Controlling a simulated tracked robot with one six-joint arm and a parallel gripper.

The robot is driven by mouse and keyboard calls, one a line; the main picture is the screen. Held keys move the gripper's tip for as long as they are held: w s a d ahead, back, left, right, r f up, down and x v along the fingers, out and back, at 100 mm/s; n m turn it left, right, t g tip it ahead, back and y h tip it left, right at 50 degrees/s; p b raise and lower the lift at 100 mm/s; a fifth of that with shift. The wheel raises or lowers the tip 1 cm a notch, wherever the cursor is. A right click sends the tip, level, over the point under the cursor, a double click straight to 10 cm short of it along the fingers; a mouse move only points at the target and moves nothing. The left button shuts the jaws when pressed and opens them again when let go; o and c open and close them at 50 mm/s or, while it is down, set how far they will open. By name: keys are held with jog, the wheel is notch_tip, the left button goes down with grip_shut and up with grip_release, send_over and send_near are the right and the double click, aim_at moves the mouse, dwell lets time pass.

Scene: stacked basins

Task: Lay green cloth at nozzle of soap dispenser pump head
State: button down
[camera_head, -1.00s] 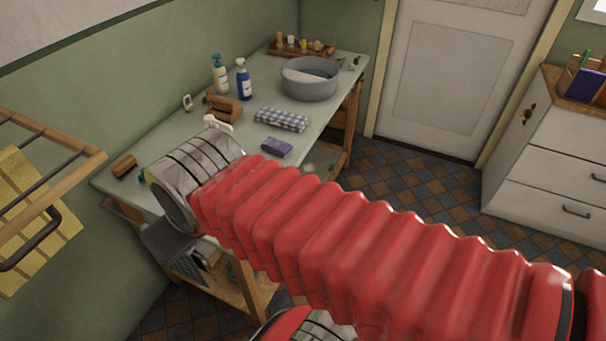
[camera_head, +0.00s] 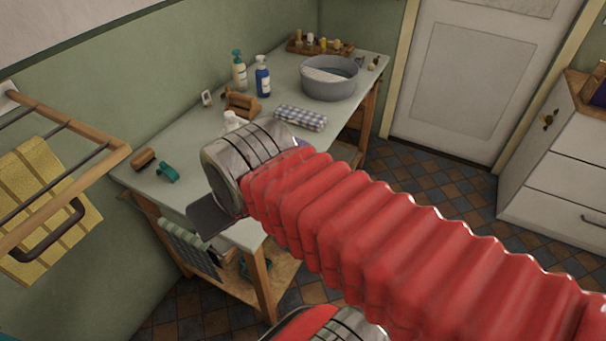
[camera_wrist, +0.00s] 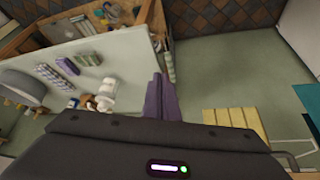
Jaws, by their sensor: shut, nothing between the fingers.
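In the wrist view, a small folded green cloth (camera_wrist: 90,58) lies on the pale table, close to a purple sponge (camera_wrist: 68,65). A white bottle (camera_wrist: 105,90) with a pump-like top stands nearer; in the head view only its white top (camera_head: 232,121) shows above my arm. A pale bottle with a teal pump top (camera_head: 239,72) stands at the wall; I cannot tell which one is the named dispenser. My gripper (camera_wrist: 160,82) has its purple fingers together, empty, apart from the cloth and bottles. In the head view my arm hides the cloth and the fingers.
The table (camera_head: 190,150) also bears a blue spray bottle (camera_head: 263,78), a grey basin (camera_head: 330,80), a checked cloth (camera_head: 301,117), a wooden rack (camera_head: 241,103), a brush (camera_head: 144,159) and a teal object (camera_head: 167,172). A wall rack (camera_head: 70,125) with a yellow towel (camera_head: 45,220) stands at left.

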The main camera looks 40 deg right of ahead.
jog(key=w+d+f+m+t+h, duration=0.1)
jog(key=w+d+f+m+h, duration=0.15)
jog(key=w+d, duration=0.45)
jog(key=w+d+f+m+t+h, duration=0.1)
jog(key=w+d+f+m, duration=0.2)
jog(key=d, duration=0.8)
jog(key=w+d+f+m+t+h, duration=0.1)
jog(key=w+d+f+m, duration=0.1)
jog(key=w+d+f, duration=0.5)
jog(key=s+d+f+m+t+y, duration=0.3)
jog(key=s+d+f+m+t, duration=0.35)
jog(key=s+d+f, duration=0.35)
jog(key=s+m+t, duration=0.1)
jog(key=s+a+m, duration=0.1)
jog(key=s+m, duration=0.1)
jog(key=s+f+m+t, duration=0.1)
jog(key=m, duration=0.1)
jog(key=shift+s+a+f+t, duration=0.1)
jog(key=shift+s+a+t, duration=0.15)
jog(key=shift+a+t, duration=0.15)
jog(key=shift+w, duration=0.1)
jog(key=w+a, duration=0.1)
jog(key=w, duration=1.2)
jog(key=shift+a, duration=0.25)
